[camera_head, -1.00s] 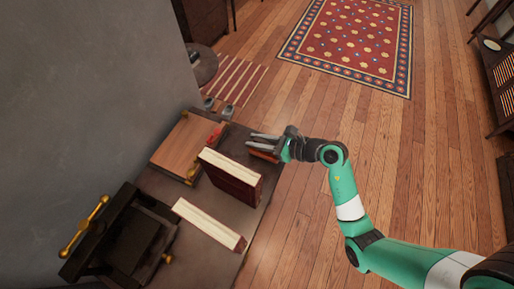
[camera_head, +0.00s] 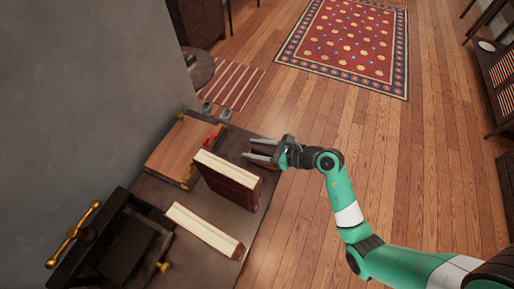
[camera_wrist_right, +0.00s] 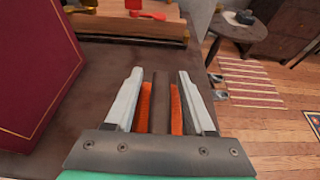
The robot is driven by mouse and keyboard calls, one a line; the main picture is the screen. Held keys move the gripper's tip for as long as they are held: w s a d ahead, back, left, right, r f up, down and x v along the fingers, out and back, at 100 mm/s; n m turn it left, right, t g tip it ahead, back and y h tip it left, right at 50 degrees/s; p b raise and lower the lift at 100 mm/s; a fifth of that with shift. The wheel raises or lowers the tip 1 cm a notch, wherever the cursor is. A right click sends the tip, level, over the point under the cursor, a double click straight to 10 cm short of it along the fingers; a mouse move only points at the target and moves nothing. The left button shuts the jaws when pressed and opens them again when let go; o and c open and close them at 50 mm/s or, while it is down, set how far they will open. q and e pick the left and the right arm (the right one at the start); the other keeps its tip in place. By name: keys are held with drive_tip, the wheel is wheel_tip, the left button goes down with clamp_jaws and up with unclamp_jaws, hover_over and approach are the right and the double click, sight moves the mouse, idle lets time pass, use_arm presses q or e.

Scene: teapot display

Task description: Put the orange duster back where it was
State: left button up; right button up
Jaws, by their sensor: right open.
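My right gripper (camera_head: 247,149) is over the right edge of the dark table, beside the standing dark red book. Its two grey fingers are spread apart and also show in the right wrist view (camera_wrist_right: 160,74). Between them in that view are orange strips (camera_wrist_right: 146,108) on either side of a dark brown bar. This looks like the orange duster, low between the fingers and partly hidden by them. I cannot tell whether a finger touches it. My left gripper is not in view.
The dark red book (camera_head: 228,181) stands close to the fingers; a pale-paged book (camera_head: 204,229) lies nearer. A wooden board (camera_head: 180,149) with an orange-red item (camera_head: 214,135) lies farther back. A black press (camera_head: 120,245) occupies the front left. Open floor lies to the right.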

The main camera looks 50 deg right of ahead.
drive_tip(key=shift+s+r, duration=0.1)
drive_tip(key=shift+r, duration=0.15)
drive_tip(key=p+v, duration=0.4)
drive_tip(key=v, duration=0.6)
drive_tip(key=shift+s+d+r+p, duration=0.15)
drive_tip(key=shift+s+d+p, duration=0.05)
drive_tip(key=shift+p, duration=0.15)
drive_tip(key=shift+s+d+r, duration=0.1)
drive_tip(key=shift+s, duration=0.5)
